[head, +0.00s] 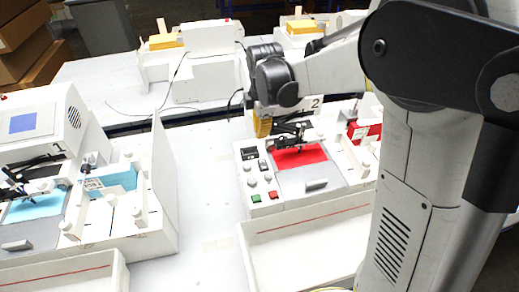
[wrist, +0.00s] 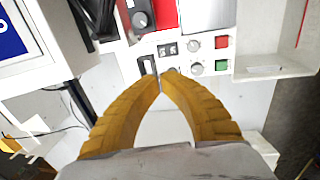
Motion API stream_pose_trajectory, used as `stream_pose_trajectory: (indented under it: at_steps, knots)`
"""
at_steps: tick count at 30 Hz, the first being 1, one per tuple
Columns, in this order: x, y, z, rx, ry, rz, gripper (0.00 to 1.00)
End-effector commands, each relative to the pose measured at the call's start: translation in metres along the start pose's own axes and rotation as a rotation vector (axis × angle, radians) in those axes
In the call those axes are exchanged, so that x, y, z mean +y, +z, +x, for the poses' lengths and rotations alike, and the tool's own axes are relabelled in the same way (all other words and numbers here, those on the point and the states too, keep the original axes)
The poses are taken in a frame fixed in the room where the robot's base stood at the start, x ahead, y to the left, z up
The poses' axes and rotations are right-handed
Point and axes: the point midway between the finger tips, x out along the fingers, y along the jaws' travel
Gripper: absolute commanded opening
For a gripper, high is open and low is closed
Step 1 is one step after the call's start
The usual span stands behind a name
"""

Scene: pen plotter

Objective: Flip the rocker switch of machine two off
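Machine two (head: 290,185), marked "2", stands at the right in the head view with a red sheet on its bed. A black rectangular part in a pale surround (head: 250,153) sits at the back left of its panel; it looks like the rocker switch. It also shows in the wrist view (wrist: 148,65), just left of the fingertips. I cannot tell which way it is tipped. My gripper (head: 262,133) has yellow fingers over the panel's back left. In the wrist view my gripper (wrist: 163,76) is empty with its tips together. Whether it touches the panel is unclear.
The panel also bears a small black twin part (wrist: 167,48), knobs (wrist: 195,45), a red button (wrist: 222,42) and a green button (wrist: 222,65). An open white tray (head: 305,245) lies in front. Machine one (head: 40,190) stands left, with clear table between.

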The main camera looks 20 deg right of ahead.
Motion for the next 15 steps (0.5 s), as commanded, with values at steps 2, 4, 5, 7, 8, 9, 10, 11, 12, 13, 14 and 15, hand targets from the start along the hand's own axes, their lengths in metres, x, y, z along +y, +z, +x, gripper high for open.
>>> stream_pose_trajectory:
  at_steps: [2, 4, 5, 7, 8, 9, 10, 11, 12, 13, 14, 15]
  knots:
    - [-0.001, 0.0, 0.002, 0.0, 0.0, 0.0, 0.0]
    - [-0.001, 0.0, 0.002, 0.0, 0.0, 0.0, 0.0]
    - [-0.001, 0.0, 0.002, 0.0, 0.0, 0.0, 0.0]
    - [-0.001, 0.0, 0.004, 0.0, 0.0, 0.0, 0.0]
    - [0.0, 0.0, 0.006, 0.0, 0.0, 0.0, 0.0]
    - [0.0, 0.0, 0.01, 0.0, 0.0, 0.0, 0.0]
    - [0.0, 0.0, 0.013, 0.0, 0.0, 0.0, 0.0]
    - [-0.001, 0.0, 0.017, 0.0, 0.0, 0.0, 0.0]
    - [-0.001, 0.0, 0.024, 0.0, 0.0, 0.0, 0.0]
    - [0.0, 0.0, 0.029, 0.0, 0.0, 0.0, 0.0]
    - [0.0, 0.0, 0.035, 0.0, 0.0, 0.0, 0.0]
    - [0.0, 0.0, 0.044, 0.0, 0.0, 0.0, 0.0]
